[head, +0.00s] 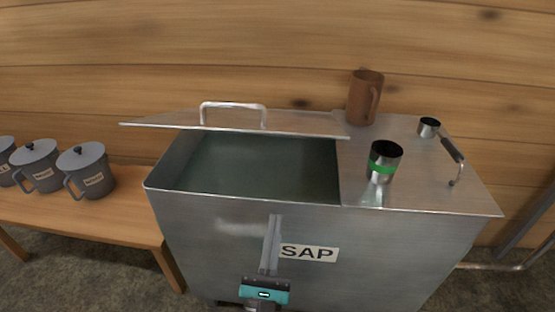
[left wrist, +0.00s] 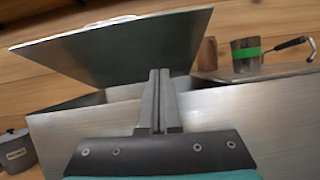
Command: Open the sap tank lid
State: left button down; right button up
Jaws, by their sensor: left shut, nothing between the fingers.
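The sap tank (head: 230,240) is a grey metal box with a SAP label on its front. Its lid (head: 290,121) is a metal panel with a bar handle (head: 233,106); it is raised and tilted up over the left part of the tank, and the dark inside shows below it. The lid also shows from below in the left wrist view (left wrist: 130,50). My left gripper (head: 273,225) is in front of the tank's front wall, below the rim, apart from the lid. Its fingers are together and empty, as the left wrist view shows (left wrist: 158,78). My right gripper is not in view.
On the tank's fixed right top stand a brown mug (head: 364,98), a metal cup with a green band (head: 384,162) and a small metal dipper (head: 429,127) with a dark handle. Lidded grey pots (head: 86,170) stand on a wooden bench (head: 120,215) at left.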

pick_arm(q)
jog(key=w+r+n, duration=0.1)
jog(key=w+r, duration=0.7)
jog(key=w, duration=0.2)
jog(key=shift+w+a+y, duration=0.15)
jog(key=shift+y, duration=0.25)
jog(key=shift+r, duration=0.15)
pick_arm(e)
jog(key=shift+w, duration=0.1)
